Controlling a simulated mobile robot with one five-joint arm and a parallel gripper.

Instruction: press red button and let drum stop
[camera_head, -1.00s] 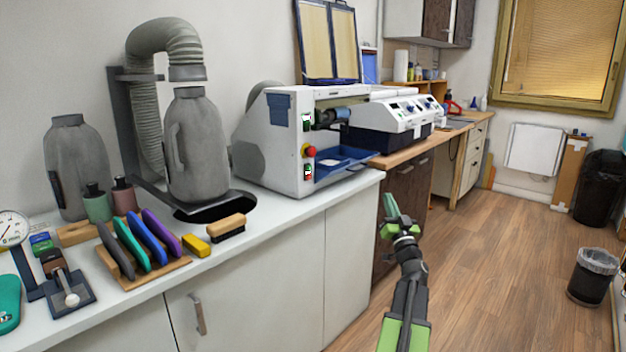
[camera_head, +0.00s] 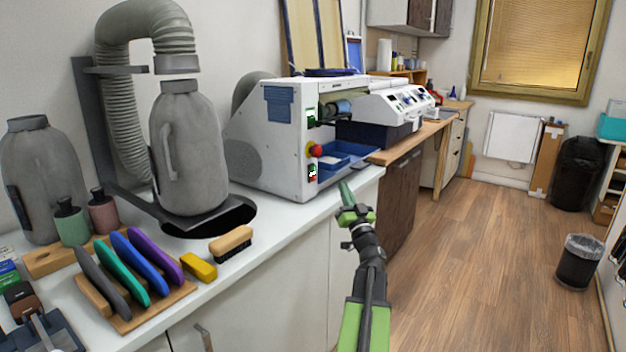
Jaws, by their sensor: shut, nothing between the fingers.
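The red button (camera_head: 316,150), on a yellow base, sits on the front of the white machine (camera_head: 265,150) on the counter. A green switch and a red and white switch show above and below it on the same panel. The drum (camera_head: 338,108) is partly visible in the opening right of the panel; I cannot tell whether it turns. My gripper (camera_head: 345,188), green and shut, is empty in front of the counter edge, below and right of the button. It appears apart from the button.
A blue tray (camera_head: 345,153) juts from the machine's opening. Grey jugs, coloured insoles on a wooden rack (camera_head: 150,308), a yellow block and a brush (camera_head: 231,242) stand on the counter (camera_head: 275,235). The wood floor (camera_head: 470,270) at right is open; a small bin (camera_head: 578,262) stands there.

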